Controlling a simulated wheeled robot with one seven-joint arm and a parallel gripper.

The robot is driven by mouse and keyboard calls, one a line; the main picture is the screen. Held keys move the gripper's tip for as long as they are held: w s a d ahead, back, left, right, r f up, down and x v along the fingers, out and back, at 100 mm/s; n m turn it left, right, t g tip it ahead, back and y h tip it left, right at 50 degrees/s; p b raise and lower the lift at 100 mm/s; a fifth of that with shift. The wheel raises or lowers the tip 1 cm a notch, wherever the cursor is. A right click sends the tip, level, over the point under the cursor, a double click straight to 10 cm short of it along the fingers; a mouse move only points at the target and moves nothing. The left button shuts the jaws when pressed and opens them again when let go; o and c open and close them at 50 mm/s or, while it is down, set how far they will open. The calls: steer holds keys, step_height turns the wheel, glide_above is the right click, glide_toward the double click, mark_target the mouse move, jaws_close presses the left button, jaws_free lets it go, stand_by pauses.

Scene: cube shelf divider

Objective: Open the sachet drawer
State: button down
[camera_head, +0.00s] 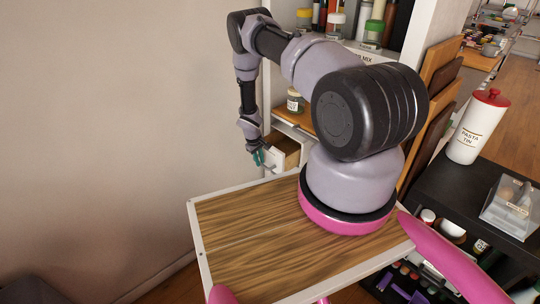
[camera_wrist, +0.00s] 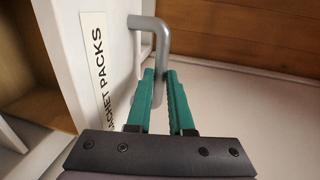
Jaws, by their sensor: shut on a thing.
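The sachet drawer (camera_head: 281,157) is at the lower part of the white shelf unit in the head view, standing out from it, with its wooden inside partly showing. In the wrist view its white front (camera_wrist: 75,20) bears a label (camera_wrist: 97,75) reading "SACHET PACKS", its first letter cut off or covered. A grey bar handle (camera_wrist: 150,22) sticks out from that front. My gripper (camera_wrist: 160,76) has its green fingers on either side of the handle's bar, shut on it; the fingers hide part of the bar. In the head view my gripper (camera_head: 258,158) is small, at the drawer's front.
A labelled jar (camera_head: 294,101) stands on a wooden shelf above the drawer. More jars (camera_head: 373,34) stand on upper shelves. Boards (camera_head: 440,62) lean at the unit's right. A pasta tin (camera_head: 478,126) stands on a black cart (camera_head: 455,180). The wall side at left is clear.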

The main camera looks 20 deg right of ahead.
steer(key=shift+s+a, duration=0.3)
steer(key=shift+a, duration=0.5)
steer(key=shift+s+a, duration=0.25)
steer(key=shift+a, duration=0.55)
steer(key=shift+s+a, duration=0.3)
steer(key=shift+a, duration=0.5)
steer(key=c, duration=0.8)
jaws_free()
steer(key=shift+r, duration=0.1)
steer(key=r, duration=0.3)
steer(key=a+r, duration=0.1)
steer(key=r, duration=0.3)
steer(key=a+r, duration=0.1)
steer(key=r, duration=0.2)
steer(key=shift+s+r, duration=0.2)
steer(key=shift+s, duration=0.2)
